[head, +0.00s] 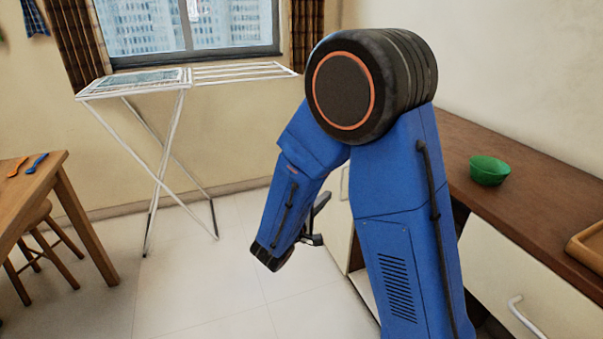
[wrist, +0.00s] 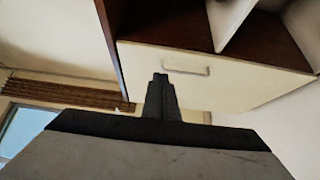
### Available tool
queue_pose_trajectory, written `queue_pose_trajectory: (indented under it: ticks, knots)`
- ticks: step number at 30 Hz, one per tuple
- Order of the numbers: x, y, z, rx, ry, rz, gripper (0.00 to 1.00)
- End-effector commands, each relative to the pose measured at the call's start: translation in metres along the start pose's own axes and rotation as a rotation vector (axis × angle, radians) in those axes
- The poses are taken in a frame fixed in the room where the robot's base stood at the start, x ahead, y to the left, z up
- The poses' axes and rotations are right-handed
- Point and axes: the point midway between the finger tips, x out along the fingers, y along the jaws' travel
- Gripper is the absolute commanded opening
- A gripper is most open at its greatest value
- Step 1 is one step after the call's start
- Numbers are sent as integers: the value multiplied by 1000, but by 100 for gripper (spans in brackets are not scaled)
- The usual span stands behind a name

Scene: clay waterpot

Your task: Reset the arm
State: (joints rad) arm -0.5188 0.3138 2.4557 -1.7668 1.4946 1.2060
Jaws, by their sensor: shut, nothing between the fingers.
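My blue arm rises in front of the head view and bends down at its dark joint. My gripper (wrist: 160,78) shows in the wrist view with its fingers shut together and nothing between them. It is in front of a cream cabinet panel with a metal handle (wrist: 186,68), and the gap between them is hard to judge. In the head view the arm's lower end hangs in front of the cabinet, and the fingertips are not clearly visible there.
A brown counter (head: 535,180) runs along the right wall, with a green bowl (head: 489,170) and a wooden tray (head: 590,245) on it. A white drying rack (head: 165,135) stands under the window. A wooden table (head: 45,180) is at left. The tiled floor between is clear.

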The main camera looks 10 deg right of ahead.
Motion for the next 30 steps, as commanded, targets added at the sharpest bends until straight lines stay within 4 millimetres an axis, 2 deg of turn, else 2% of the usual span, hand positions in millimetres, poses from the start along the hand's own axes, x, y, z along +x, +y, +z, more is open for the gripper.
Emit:
queue_pose_trajectory:
  ticks: [4,7,11,16,24,30]
  knots:
    - [2,4,9,2,-25,-10,0]
    - [8,11,31,4,-86,-42,0]
    - [14,23,76,10,-206,-118,0]
    - [11,32,136,30,-354,-248,0]
    - [-14,34,213,104,-524,-489,0]
    - [-43,31,253,189,-589,-678,0]
